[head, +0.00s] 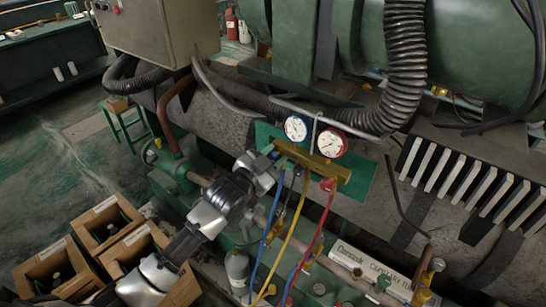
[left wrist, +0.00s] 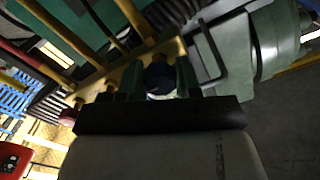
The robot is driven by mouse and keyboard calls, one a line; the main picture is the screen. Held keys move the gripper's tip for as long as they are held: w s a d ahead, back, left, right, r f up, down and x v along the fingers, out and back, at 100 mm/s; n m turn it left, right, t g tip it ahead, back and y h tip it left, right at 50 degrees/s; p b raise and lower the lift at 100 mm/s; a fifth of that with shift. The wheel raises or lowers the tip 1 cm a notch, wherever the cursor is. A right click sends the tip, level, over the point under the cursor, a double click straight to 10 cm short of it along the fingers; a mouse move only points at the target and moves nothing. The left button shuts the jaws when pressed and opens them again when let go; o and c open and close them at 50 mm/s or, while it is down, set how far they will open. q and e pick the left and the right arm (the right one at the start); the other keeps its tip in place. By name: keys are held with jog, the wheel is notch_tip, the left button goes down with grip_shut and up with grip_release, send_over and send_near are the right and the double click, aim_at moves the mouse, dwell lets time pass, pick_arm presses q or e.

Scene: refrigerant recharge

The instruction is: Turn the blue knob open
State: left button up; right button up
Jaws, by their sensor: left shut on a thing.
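The brass gauge manifold (head: 322,167) hangs in front of a green plate, with a blue-rimmed gauge (head: 297,128) and a red-rimmed gauge (head: 332,142) above it. My left gripper (head: 270,156) is at the manifold's left end. In the left wrist view, the fingers of my left gripper (left wrist: 160,82) are on either side of the dark blue knob (left wrist: 159,74) and shut on it. In the head view the gripper mostly hides the knob, and its turned position cannot be told. My right gripper is in neither view.
Blue (head: 268,240), yellow (head: 291,232) and red (head: 319,236) hoses hang below the manifold, close to my left arm. A grey cylinder (head: 238,270) stands below. Green machinery and a ribbed black hose (head: 405,60) are behind.

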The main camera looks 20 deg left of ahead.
pick_arm(q)
jog(key=shift+n, duration=0.4)
jog(key=n+p, duration=0.2)
jog(key=shift+r+n, duration=0.1)
jog(key=shift+n, duration=0.3)
jog(key=n+p, duration=0.2)
jog(key=n, duration=0.3)
jog(key=shift+a, duration=0.1)
jog(key=n+p, duration=0.1)
jog(key=n, duration=0.4)
jog(key=shift+n, duration=0.4)
jog(key=n, duration=0.5)
jog(key=shift+f+n+p, duration=0.2)
jog(key=shift+n+p, duration=0.1)
jog(key=shift+p, duration=0.1)
jog(key=o, duration=0.9)
jog(key=shift+o, duration=0.2)
